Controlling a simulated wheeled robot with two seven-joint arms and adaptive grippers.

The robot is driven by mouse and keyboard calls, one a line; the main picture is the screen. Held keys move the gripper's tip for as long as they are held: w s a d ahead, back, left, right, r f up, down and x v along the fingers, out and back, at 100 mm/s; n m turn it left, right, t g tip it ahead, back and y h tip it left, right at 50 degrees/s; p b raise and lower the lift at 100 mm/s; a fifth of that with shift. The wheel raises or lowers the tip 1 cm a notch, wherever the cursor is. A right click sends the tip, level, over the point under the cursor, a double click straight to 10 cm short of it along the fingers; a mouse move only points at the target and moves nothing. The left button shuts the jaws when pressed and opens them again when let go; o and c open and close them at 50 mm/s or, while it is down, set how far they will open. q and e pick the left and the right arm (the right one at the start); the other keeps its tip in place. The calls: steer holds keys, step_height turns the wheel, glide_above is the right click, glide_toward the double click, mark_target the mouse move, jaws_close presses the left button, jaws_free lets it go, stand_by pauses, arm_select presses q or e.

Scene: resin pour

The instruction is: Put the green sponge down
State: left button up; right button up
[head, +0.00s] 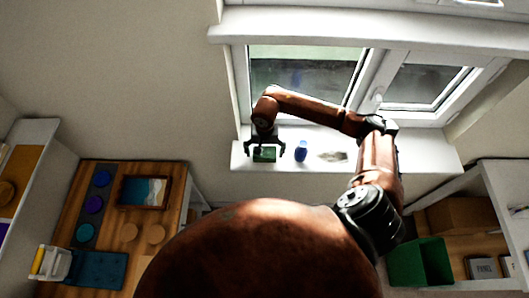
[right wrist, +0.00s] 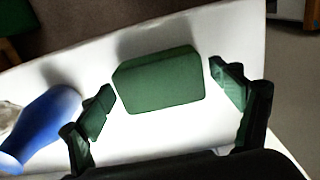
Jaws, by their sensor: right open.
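The green sponge (right wrist: 160,80) lies on the white windowsill (right wrist: 70,65) in the right wrist view. In the head view the sponge (head: 264,155) shows at the left end of the sill (head: 240,160). My right gripper (right wrist: 165,97) is open, with one finger on each side of the sponge and a visible gap at each side. In the head view my right gripper (head: 265,155) is over the sponge, partly hiding it. My left gripper is not in view.
A blue vase-like object (head: 301,151) stands on the sill right of the sponge; it also shows in the right wrist view (right wrist: 42,125). A pale grey item (head: 332,156) lies further right. The window (head: 305,75) is behind. A wooden table (head: 190,185) stands lower left, a green bin (head: 420,262) lower right.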

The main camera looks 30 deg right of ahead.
mark_target(265, 152)
steer(key=shift+r+p, duration=0.25)
steer(key=shift+p, duration=0.1)
step_height(265, 152, up, 12)
steer(key=b, duration=0.3)
steer(key=shift+b, duration=0.3)
steer(key=shift+f, duration=0.1)
